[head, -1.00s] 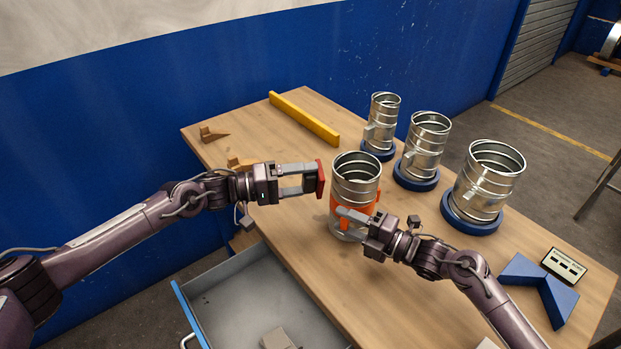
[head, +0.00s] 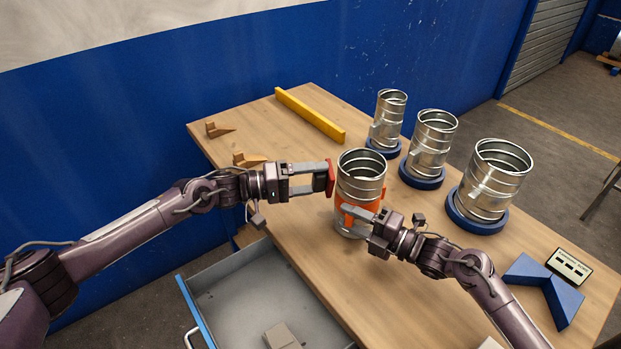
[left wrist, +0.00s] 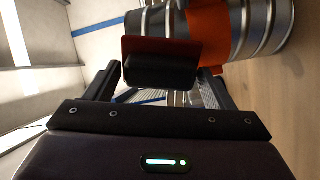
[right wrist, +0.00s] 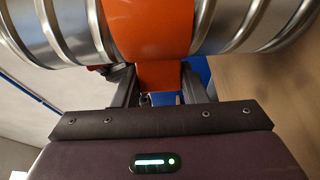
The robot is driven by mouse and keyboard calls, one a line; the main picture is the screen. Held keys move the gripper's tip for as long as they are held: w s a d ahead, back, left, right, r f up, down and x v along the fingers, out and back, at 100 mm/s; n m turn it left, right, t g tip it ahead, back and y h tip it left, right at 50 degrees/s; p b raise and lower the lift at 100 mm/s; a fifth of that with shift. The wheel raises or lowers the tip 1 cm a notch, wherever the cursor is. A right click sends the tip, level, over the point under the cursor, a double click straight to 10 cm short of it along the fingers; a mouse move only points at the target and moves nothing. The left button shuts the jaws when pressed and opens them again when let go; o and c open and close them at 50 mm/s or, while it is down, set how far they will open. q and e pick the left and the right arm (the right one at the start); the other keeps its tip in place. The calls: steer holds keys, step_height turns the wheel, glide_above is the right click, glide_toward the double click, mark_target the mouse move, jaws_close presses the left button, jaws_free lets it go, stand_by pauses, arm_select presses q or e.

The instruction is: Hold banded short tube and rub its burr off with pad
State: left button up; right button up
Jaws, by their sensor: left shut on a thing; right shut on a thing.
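The banded short tube (head: 362,172) is a ribbed metal cylinder with an orange band (head: 352,213), upright near the table's left front edge. My right gripper (head: 362,213) is shut on an orange part of the band, which also shows in the right wrist view (right wrist: 150,28). My left gripper (head: 318,178) is shut on the pad (head: 330,178), a red-faced dark block. The pad is beside the tube's upper left side; I cannot tell whether they touch. In the left wrist view the pad (left wrist: 160,62) covers part of the tube. I cannot make out the burr.
Three other metal tubes stand on blue round bases (head: 476,212) at the back right. A yellow bar (head: 310,114), wooden wedges (head: 218,130), a blue angled block (head: 545,287) and a small panel (head: 569,266) lie on the table. An open drawer (head: 250,290) is in front.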

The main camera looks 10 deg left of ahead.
arm_select(q)
steer(key=shift+w+d, duration=0.25)
steer(key=shift+d, duration=0.45)
steer(key=shift+r, duration=0.1)
steer(key=shift+r, duration=1.85)
steer(key=shift+d+r, duration=0.1)
steer(key=shift+s+d+f, duration=0.1)
steer(key=shift+f, duration=1)
steer(key=shift+d+f, duration=0.1)
steer(key=shift+f, duration=1)
steer(key=v, duration=0.6)
steer(key=shift+a+r, duration=0.15)
steer(key=shift+r, duration=0.05)
